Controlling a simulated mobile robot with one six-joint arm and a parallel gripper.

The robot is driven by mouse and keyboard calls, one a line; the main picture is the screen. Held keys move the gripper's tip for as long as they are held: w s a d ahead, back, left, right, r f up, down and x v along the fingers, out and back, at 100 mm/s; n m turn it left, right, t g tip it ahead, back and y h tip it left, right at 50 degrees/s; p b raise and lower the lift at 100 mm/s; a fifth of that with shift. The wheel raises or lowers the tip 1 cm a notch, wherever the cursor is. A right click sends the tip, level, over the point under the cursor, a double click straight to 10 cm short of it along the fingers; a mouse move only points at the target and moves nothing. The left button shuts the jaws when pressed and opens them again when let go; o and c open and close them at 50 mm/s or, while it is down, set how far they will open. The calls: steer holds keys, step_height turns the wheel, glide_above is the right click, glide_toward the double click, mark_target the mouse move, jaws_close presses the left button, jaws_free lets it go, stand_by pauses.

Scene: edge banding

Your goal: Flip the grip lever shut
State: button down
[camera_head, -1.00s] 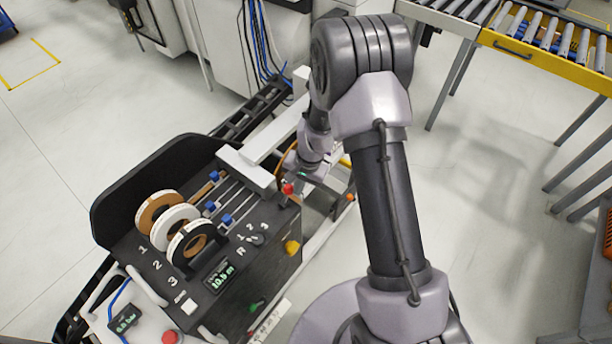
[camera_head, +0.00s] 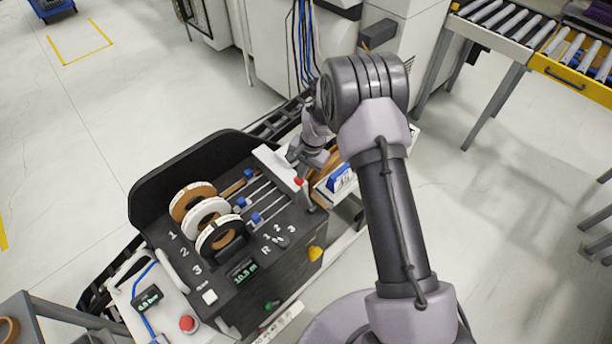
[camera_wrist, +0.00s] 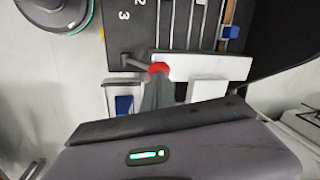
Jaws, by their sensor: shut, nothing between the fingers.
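The grip lever shows its red knob (camera_head: 298,181) at the right end of a white bar (camera_head: 276,166) on the dark console. My gripper (camera_head: 304,160) is shut and empty at the knob, partly hidden behind my arm in the head view. In the wrist view my gripper's grey fingertips (camera_wrist: 158,88) overlap the knob's lower edge; I cannot tell whether they touch.
Three tape reels (camera_head: 205,214) and sliders with blue knobs (camera_head: 256,218) sit on the console (camera_head: 278,262). A blue-and-white item (camera_head: 340,178) is right of the bar. A roller conveyor (camera_head: 500,40) stands at the upper right; floor between is clear.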

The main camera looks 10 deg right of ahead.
steer(key=shift+w+a+f, duration=0.1)
steer(key=shift+w+a, duration=0.05)
steer(key=shift+a, duration=0.1)
stand_by(0.5)
steer(key=shift+d+r, duration=0.3)
steer(key=shift+r, duration=0.15)
steer(key=w+a+r+p, duration=0.1)
steer(key=w+r, duration=0.2)
steer(key=r, duration=0.7)
steer(key=shift+w+r, duration=0.25)
steer(key=shift+r, duration=0.05)
